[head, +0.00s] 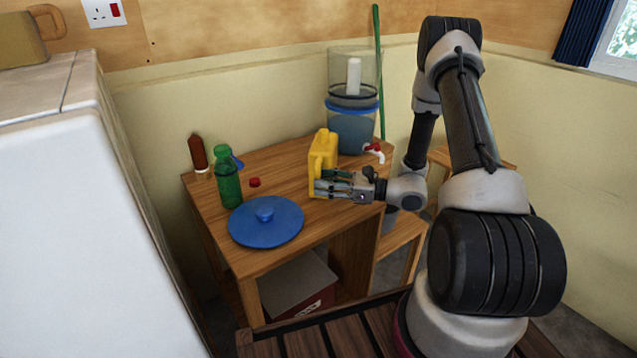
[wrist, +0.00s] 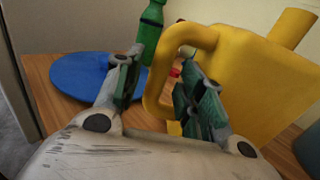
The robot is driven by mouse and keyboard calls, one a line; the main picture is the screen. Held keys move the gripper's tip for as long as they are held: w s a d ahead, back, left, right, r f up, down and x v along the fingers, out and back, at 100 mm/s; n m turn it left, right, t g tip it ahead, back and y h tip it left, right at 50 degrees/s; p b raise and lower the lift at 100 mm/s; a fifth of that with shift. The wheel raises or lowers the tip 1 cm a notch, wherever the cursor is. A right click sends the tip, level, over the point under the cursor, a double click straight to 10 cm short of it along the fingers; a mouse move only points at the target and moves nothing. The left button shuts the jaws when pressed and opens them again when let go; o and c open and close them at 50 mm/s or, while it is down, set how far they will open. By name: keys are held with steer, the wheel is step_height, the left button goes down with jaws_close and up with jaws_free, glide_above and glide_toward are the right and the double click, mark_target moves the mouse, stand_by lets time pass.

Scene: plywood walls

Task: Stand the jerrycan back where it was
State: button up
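The yellow jerrycan (head: 322,150) stands upright on the wooden table, in front of the water filter. In the wrist view its body (wrist: 255,80) fills the right side, with its looped handle toward me. My gripper (head: 328,184) is low at the jerrycan's near side. In the wrist view my gripper (wrist: 160,95) is open, with one finger on each side of the handle's upright bar. A gap shows between the left finger and the handle. The right finger overlaps the handle's opening and partly hides the body. The jerrycan's base is partly hidden by my gripper.
A blue lid (head: 266,222), a green bottle (head: 228,180), a red cap (head: 254,182) and a brown bottle (head: 198,152) are on the table's left. The water filter (head: 352,125) with its tap (head: 375,151) stands behind. A white cabinet (head: 90,220) is at left.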

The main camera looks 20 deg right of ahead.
steer(key=v, duration=0.9)
steer(key=s+a+r+n+g+h, duration=0.2)
steer(key=s+r+n+g, duration=0.3)
steer(key=s+r+n, duration=0.2)
steer(key=s+a+r+n+g+h, duration=0.3)
steer(key=s+r+n+g, duration=0.25)
steer(key=s+r, duration=0.2)
steer(key=s+d+r+n+t+h, duration=0.6)
steer(key=s+d+r+n+h, duration=0.3)
steer(key=r+n+h, duration=0.1)
steer(key=shift+r+n+h, duration=0.3)
steer(key=shift+r+n, duration=0.35)
steer(key=shift+r, duration=0.1)
